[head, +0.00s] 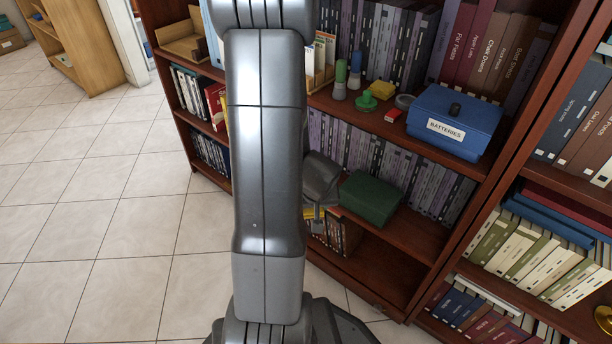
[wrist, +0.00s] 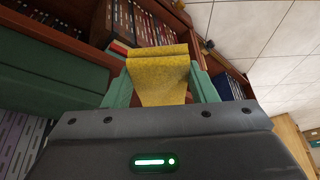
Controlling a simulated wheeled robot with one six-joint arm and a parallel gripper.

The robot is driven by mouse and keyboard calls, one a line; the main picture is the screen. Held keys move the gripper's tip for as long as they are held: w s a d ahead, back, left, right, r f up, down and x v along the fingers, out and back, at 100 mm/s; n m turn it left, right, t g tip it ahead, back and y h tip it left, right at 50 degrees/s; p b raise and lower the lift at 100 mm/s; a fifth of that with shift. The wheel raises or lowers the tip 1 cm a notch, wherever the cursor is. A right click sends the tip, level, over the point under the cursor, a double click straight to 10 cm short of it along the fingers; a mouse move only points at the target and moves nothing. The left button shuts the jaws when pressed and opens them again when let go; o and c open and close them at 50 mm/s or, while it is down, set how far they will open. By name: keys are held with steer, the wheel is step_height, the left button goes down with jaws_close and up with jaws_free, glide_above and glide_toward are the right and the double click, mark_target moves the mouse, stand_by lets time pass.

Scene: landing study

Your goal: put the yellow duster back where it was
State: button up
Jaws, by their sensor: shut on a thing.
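The yellow duster (wrist: 162,78) is held between the green fingers of my gripper (wrist: 163,88) in the wrist view, folded over with its upper edge above the fingertips. In the head view only a small yellow part of the duster (head: 313,213) shows beside my gripper (head: 318,208), mostly hidden by my arm. My gripper is shut on it, in front of the lower part of the wooden bookcase (head: 385,262), left of a dark green box (head: 370,198). I cannot tell whether the duster touches a shelf.
The green box also shows at left in the wrist view (wrist: 55,75). On the shelf above stand a blue batteries box (head: 455,122), a yellow block (head: 382,90), a red item (head: 393,115) and capped bottles (head: 340,80). Dark books (head: 340,235) stand low down. Tiled floor (head: 130,220) is clear at left.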

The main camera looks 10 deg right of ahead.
steer(key=shift+s+d+f, duration=0.15)
steer(key=shift+s+d, duration=0.05)
steer(key=shift+w+d+p, duration=0.1)
steer(key=shift+w+p, duration=0.2)
steer(key=shift+w, duration=0.05)
steer(key=w, duration=0.5)
steer(key=w+d+p, duration=0.1)
steer(key=w, duration=0.5)
steer(key=w+d+p, duration=0.1)
steer(key=w, duration=0.4)
steer(key=shift+w+f, duration=0.1)
steer(key=shift+w, duration=0.2)
steer(key=shift+w+f, duration=0.1)
steer(key=shift+f+b, duration=0.85)
steer(key=shift+f, duration=0.75)
steer(key=shift+f, duration=0.1)
steer(key=shift+f, duration=0.15)
steer(key=o, duration=1)
steer(key=shift+o, duration=0.2)
